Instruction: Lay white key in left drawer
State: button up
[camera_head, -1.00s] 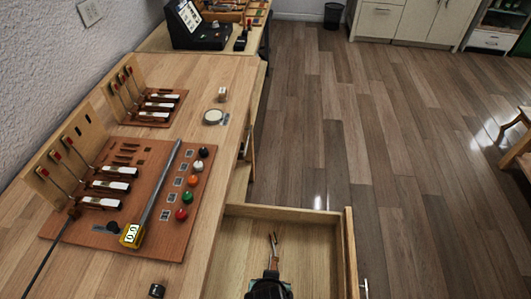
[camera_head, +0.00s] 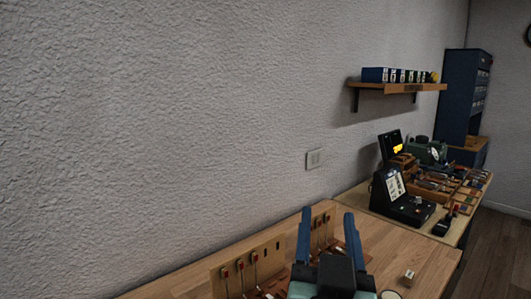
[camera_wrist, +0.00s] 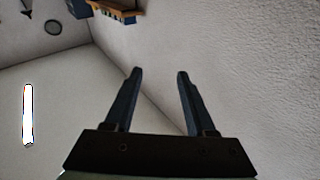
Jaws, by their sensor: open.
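My gripper (camera_head: 328,214) is raised over the workbench (camera_head: 390,262) in the head view, its two blue fingers pointing up and spread apart. Its fingers (camera_wrist: 159,74) also show in the wrist view, with nothing between them. The upright wooden board with hammers (camera_head: 247,268) stands on the bench behind and left of my gripper, partly covered by it. The white keys and the left drawer are not visible in either view now.
A black device with a display (camera_head: 400,200) and trays of parts (camera_head: 440,188) stand on the farther bench. A wall shelf (camera_head: 400,87) holds small boxes. A blue cabinet (camera_head: 463,105) stands at the back right. The air around my gripper is clear.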

jog(key=s+a+r+n+t+y, duration=0.1)
jog(key=s+a+r+t, duration=0.1)
jog(key=r, duration=0.5)
jog(key=s+a+r+n+t+y+p, duration=0.1)
jog(key=s+a+r+t, duration=0.2)
jog(key=s+r, duration=0.2)
jog(key=s+a+r+n+t+y+p, duration=0.1)
jog(key=s+a+r+t, duration=0.1)
jog(key=r, duration=0.9)
jog(key=shift+s+a+t+y, duration=0.35)
jog(key=shift+s+a, duration=0.45)
jog(key=shift+s, duration=0.35)
jog(key=shift+f, duration=0.1)
jog(key=shift+c, duration=0.5)
